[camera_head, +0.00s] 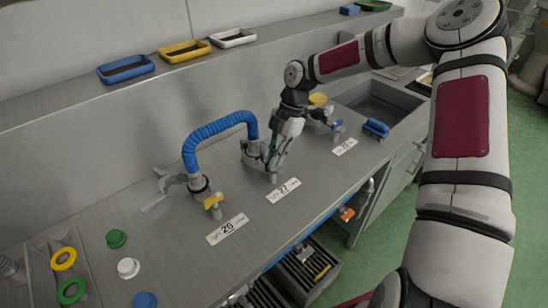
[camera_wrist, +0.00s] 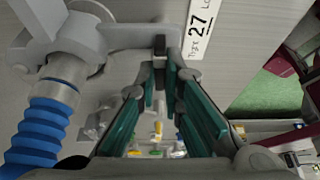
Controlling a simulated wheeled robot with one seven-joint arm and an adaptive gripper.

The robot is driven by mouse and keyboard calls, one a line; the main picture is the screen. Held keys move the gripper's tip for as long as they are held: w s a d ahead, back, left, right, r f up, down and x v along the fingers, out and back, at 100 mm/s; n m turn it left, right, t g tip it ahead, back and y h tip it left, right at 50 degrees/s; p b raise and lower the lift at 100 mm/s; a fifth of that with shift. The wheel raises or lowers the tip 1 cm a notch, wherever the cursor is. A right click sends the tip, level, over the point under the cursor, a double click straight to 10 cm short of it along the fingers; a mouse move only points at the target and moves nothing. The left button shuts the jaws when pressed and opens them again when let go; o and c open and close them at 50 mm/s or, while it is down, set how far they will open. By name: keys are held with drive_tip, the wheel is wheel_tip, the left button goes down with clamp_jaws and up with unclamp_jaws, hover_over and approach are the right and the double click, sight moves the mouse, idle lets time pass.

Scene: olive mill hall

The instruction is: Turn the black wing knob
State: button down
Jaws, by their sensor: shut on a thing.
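My gripper (camera_head: 274,158) is at the middle fitting on the grey bench, above the label "27" (camera_head: 283,190). In the wrist view my gripper (camera_wrist: 160,74) has its teal-padded fingers closed around a small dark piece, the black wing knob (camera_wrist: 159,46), at the end of a grey fitting arm (camera_wrist: 125,37). The fingers hide most of the knob. In the head view the knob is hidden behind the fingers. How far it is turned cannot be told.
A blue corrugated hose (camera_head: 215,127) arches from the fitting by label "26" (camera_head: 227,229) to the middle fitting, close beside my gripper. A yellow knob (camera_head: 213,201) stands left, and a blue-handled fitting (camera_head: 337,126) right. A sink (camera_head: 377,107) lies further right.

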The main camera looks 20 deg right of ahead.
drive_tip(key=shift+d+f, duration=0.1)
drive_tip(key=c, duration=1.7)
unclamp_jaws()
drive_tip(key=v, duration=1.2)
